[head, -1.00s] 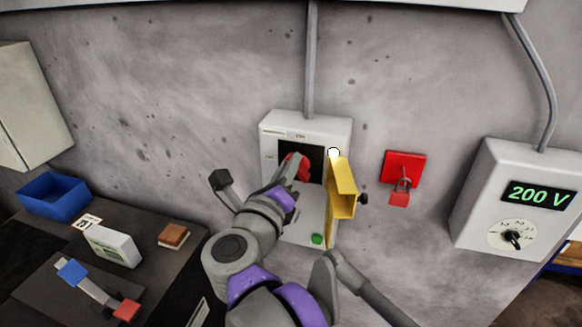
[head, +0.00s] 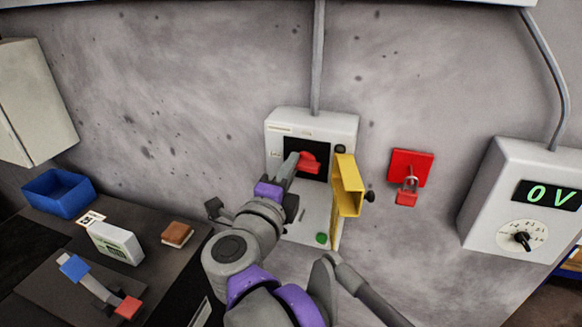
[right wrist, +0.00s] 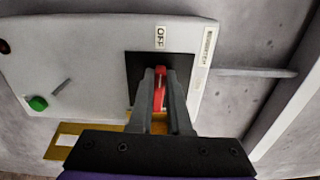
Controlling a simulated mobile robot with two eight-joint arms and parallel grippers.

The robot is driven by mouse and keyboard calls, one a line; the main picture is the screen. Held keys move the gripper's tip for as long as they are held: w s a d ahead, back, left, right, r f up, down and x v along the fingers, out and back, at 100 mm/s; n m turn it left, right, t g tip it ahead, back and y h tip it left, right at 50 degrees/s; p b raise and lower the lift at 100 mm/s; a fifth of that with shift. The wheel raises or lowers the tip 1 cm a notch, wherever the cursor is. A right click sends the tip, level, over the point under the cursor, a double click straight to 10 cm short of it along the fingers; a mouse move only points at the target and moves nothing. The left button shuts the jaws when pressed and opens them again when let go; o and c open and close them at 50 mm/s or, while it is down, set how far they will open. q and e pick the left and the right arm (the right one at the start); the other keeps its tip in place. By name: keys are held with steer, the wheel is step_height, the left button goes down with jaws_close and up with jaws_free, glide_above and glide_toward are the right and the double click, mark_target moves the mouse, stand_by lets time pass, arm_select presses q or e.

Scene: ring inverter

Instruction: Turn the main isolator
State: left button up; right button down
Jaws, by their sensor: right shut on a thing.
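The main isolator is a pale box (head: 279,133) on the wall with a black square plate and a red handle (head: 309,162). My right gripper (head: 300,166) is at the handle. In the right wrist view the two fingers of my right gripper (right wrist: 162,80) are shut on the red handle (right wrist: 159,92), next to an OFF label (right wrist: 160,38). A yellow cover (head: 347,188) stands swung open at the right of the box. The meter (head: 547,195) at the far right reads 0 V. My left gripper is not clearly in view.
A red plate with a padlock (head: 408,180) hangs right of the isolator. On the bench at left are a blue bin (head: 60,193), a white device (head: 115,243), a brown block (head: 177,234) and a tool with blue and red ends (head: 98,290).

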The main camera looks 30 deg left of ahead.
steer(key=shift+n, duration=0.4)
steer(key=c, duration=0.9)
jaws_free()
steer(key=shift+o, duration=0.2)
steer(key=b+v, duration=0.1)
steer(key=v, duration=0.9)
steer(key=shift+s, duration=0.35)
steer(key=shift+d+f, duration=0.1)
steer(key=shift+d, duration=0.05)
